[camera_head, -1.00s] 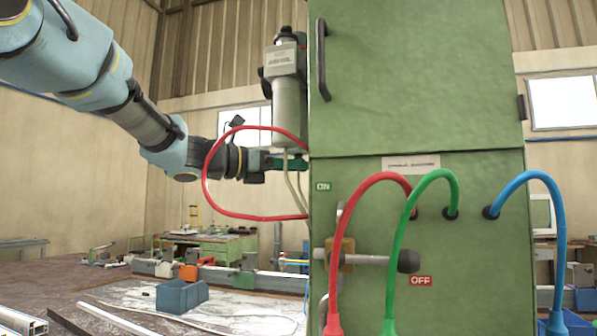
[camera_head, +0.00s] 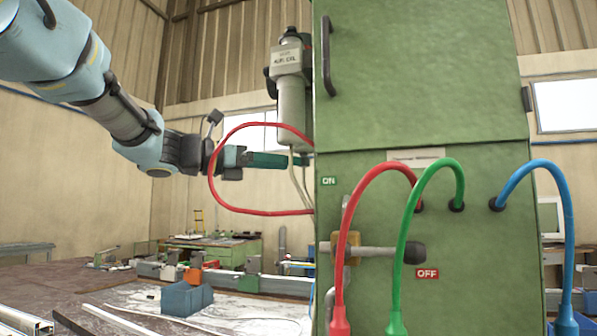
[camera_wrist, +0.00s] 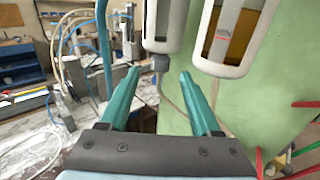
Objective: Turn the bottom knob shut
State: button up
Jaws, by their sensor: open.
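In the wrist view a small grey knob (camera_wrist: 160,62) sits at the bottom of the left white-guarded bowl (camera_wrist: 158,42) of the air unit. It appears between the tips of my gripper (camera_wrist: 158,76), farther out and not visibly gripped. My gripper is open, its two teal fingers spread and empty. In the head view my gripper (camera_head: 280,160) points right, just below the air unit (camera_head: 291,100) on the cabinet's left side. The knob cannot be made out there.
A second bowl with amber oil (camera_wrist: 228,40) hangs right of the first. A red hose (camera_head: 224,202) loops around my gripper in the head view. Pale tubes (camera_head: 295,175) hang under the unit beside the green cabinet (camera_head: 420,90). A lever valve (camera_head: 385,251) is below.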

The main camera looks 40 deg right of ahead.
jog(key=b+v, duration=0.1)
jog(key=v, duration=0.4)
jog(key=shift+a, duration=0.2)
jog(key=w+a+f+m+t+y, duration=0.1)
jog(key=w+a+f+y, duration=0.2)
jog(key=f, duration=0.6)
jog(key=w+a+f+m+t+y, duration=0.1)
jog(key=a+f+t+y, duration=0.1)
jog(key=a+f, duration=0.5)
jog(key=w+a+f+m+t+y, duration=0.1)
jog(key=w+a+f+y, duration=0.15)
jog(key=f, duration=0.85)
jog(key=s+a+f+m+y, duration=0.3)
jog(key=a+f+m+y, duration=0.2)
jog(key=a+f, duration=0.5)
jog(key=s+a+f+m+t+y, duration=0.1)
jog(key=s+a+f+m+y, duration=0.2)
jog(key=a+f+m+y, duration=0.2)
jog(key=a+f+m, duration=0.3)
jog(key=a+f, duration=0.3)
jog(key=a, duration=0.4)
jog(key=shift+a+m, duration=0.3)
jog(key=shift+m, duration=0.1)
jog(key=shift+w+f, duration=0.1)
